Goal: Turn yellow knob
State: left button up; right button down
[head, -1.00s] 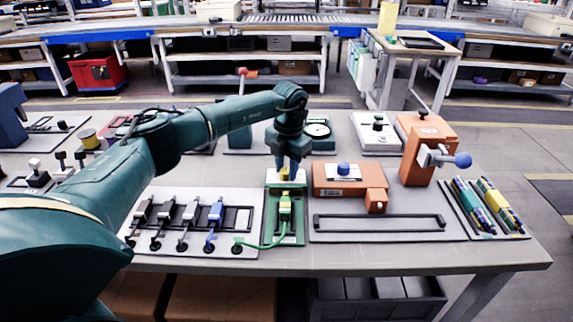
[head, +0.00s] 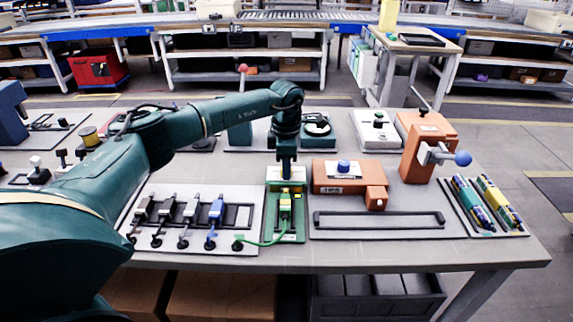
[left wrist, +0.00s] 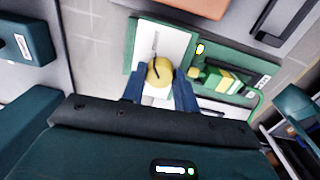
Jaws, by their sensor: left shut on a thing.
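The yellow knob (left wrist: 160,72) sits on a white plate (left wrist: 163,42) on the green unit (left wrist: 142,54). It is round, with a dark line across its top. My left gripper (left wrist: 160,84) points down at it, with one blue finger on each side, shut on the knob. In the head view my left gripper (head: 286,174) stands over the back part of the green unit (head: 272,232) and hides the knob. A small bright yellow spot (head: 298,196) shows on the unit beside the green plug (head: 285,205). My right gripper is not in view.
A panel with several plugs (head: 180,212) lies left of the green unit; a green cable (head: 265,244) runs to it. An orange box with a blue button (head: 343,167) stands close on the right. An orange block with a blue-ended handle (head: 425,150) stands farther right.

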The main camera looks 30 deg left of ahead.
pick_arm(q)
jog(key=shift+m, duration=0.6)
jog(key=o, duration=1)
jog(key=shift+r, duration=0.1)
jog(key=r, duration=1.3)
jog(key=shift+s+d, duration=0.15)
jog(key=shift+s, duration=0.15)
